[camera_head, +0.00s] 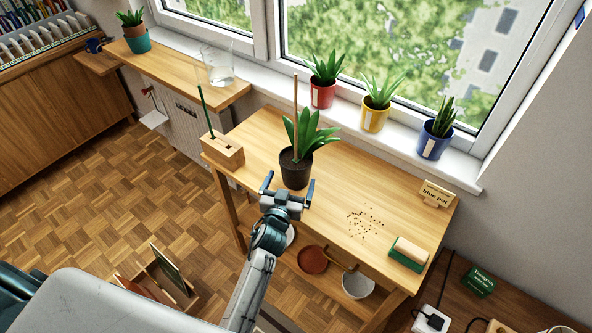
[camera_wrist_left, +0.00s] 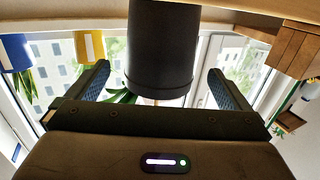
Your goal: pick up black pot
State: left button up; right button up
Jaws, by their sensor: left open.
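The black pot (camera_head: 295,174) stands upright on the wooden table, holding dark soil, a green leafy plant (camera_head: 309,137) and a thin wooden stick (camera_head: 295,112). My left gripper (camera_head: 287,187) is open in front of the pot, at its near side. In the left wrist view the black pot (camera_wrist_left: 161,50) appears upside down between the two spread fingers of the left gripper (camera_wrist_left: 160,88), with a gap on each side. The fingers do not touch it. My right gripper is not in view.
A wooden block (camera_head: 223,152) with a green stick stands left of the pot. Red (camera_head: 322,94), yellow (camera_head: 374,115) and blue (camera_head: 433,143) pots line the windowsill. Crumbs (camera_head: 365,222), a brush (camera_head: 409,253) and a "blue pot" sign (camera_head: 435,194) are on the table's right.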

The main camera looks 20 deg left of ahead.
aim_at(295, 168)
pick_arm(q)
jog(key=w, duration=0.5)
jog(key=shift+w+a, duration=0.15)
jog(key=shift+w, duration=0.1)
jog(key=shift+s, duration=0.1)
jog(key=shift+c, duration=1.1)
jog(key=c, duration=0.7)
jog(key=shift+c, duration=0.4)
jog(key=shift+r, duration=0.15)
